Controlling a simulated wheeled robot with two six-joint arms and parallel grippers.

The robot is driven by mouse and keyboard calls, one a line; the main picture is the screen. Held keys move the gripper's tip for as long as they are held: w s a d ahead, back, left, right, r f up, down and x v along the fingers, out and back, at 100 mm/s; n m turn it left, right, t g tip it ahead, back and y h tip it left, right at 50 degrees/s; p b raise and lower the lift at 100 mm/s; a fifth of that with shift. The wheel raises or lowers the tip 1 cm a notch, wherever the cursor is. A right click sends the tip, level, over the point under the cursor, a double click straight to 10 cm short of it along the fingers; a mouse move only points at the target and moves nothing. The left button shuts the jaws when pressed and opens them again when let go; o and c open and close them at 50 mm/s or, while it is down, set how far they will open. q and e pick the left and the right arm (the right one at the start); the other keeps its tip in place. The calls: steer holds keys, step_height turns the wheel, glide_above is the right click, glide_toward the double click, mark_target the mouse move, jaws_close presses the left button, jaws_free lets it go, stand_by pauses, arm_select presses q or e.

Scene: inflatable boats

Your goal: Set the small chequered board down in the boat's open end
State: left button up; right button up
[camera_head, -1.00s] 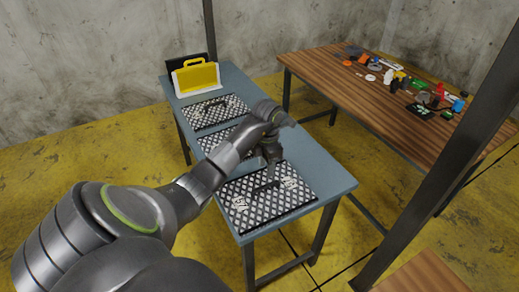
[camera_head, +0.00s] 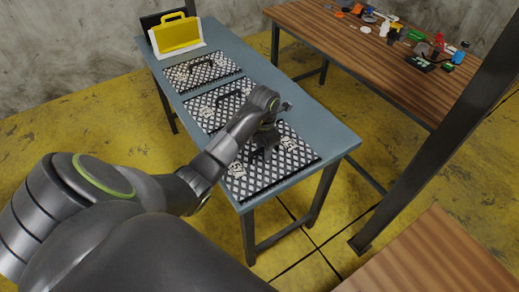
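Three black-and-white chequered boards lie flat in a row on a blue-grey table: a near one (camera_head: 290,160), a middle one (camera_head: 203,110) and a far one (camera_head: 186,76). The far one looks smallest, though distance may play a part. Dark handles show on the middle and far boards. My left gripper (camera_head: 266,153) points down over the near board, at or just above its surface. I cannot tell whether it touches the board or whether its fingers are open. My arm covers part of the near and middle boards. My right gripper and the boat are out of view.
The blue-grey table (camera_head: 318,128) has a bare strip along its right side. A yellow case (camera_head: 177,35) stands at its far end. A wooden table (camera_head: 370,62) with many small items is at the back right. A dark post (camera_head: 440,150) and another wooden surface (camera_head: 432,262) are on the right.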

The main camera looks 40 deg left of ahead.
arm_select(q)
steer(key=shift+d+r, duration=0.2)
steer(key=shift+d, duration=0.05)
jaws_close()
